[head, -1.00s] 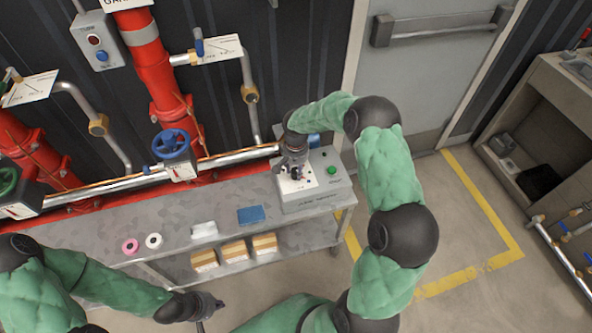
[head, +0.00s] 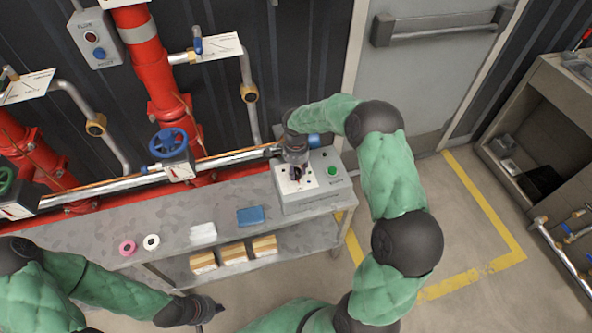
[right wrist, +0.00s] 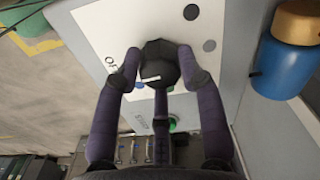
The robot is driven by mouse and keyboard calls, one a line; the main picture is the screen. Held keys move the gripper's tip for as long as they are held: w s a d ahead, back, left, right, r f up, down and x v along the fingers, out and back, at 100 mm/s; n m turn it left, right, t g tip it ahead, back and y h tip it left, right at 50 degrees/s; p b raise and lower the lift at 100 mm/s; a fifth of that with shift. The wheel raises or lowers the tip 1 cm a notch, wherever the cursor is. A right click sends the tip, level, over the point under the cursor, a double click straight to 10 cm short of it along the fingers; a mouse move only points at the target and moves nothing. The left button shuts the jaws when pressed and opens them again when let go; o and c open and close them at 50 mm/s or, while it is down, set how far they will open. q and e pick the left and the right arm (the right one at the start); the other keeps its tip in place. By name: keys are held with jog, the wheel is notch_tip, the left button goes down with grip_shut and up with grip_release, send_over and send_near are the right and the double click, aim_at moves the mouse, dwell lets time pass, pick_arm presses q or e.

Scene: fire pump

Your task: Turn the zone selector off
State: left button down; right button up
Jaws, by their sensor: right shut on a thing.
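The zone selector is a black knob (right wrist: 160,66) with a white mark, on the pale top panel (right wrist: 105,45) of a grey control box (head: 322,191). Letters that look like part of "OFF" are printed to the left of the knob in the right wrist view. My right gripper (right wrist: 157,70) is shut on the knob, one finger on each side. In the head view my right gripper (head: 297,178) points down at the box and largely hides the knob. My left gripper (head: 214,308) hangs in front of the bench, away from the box; its jaw state is unclear.
A green button (head: 332,171) sits on the box to the right of my gripper. A blue fitting (right wrist: 285,70) stands close beside the box. The grey bench (head: 180,220) carries a blue block (head: 250,215), a white block (head: 203,232) and two small rings. Red pipes stand behind.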

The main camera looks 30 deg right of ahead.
aim_at(296, 171)
jog(key=shift+a+f+m, duration=0.1)
jog(key=shift+m, duration=0.4)
jog(key=o, duration=1.1)
jog(key=shift+o, duration=0.2)
notch_tip(296, 171, up, 12)
dwell(0.3)
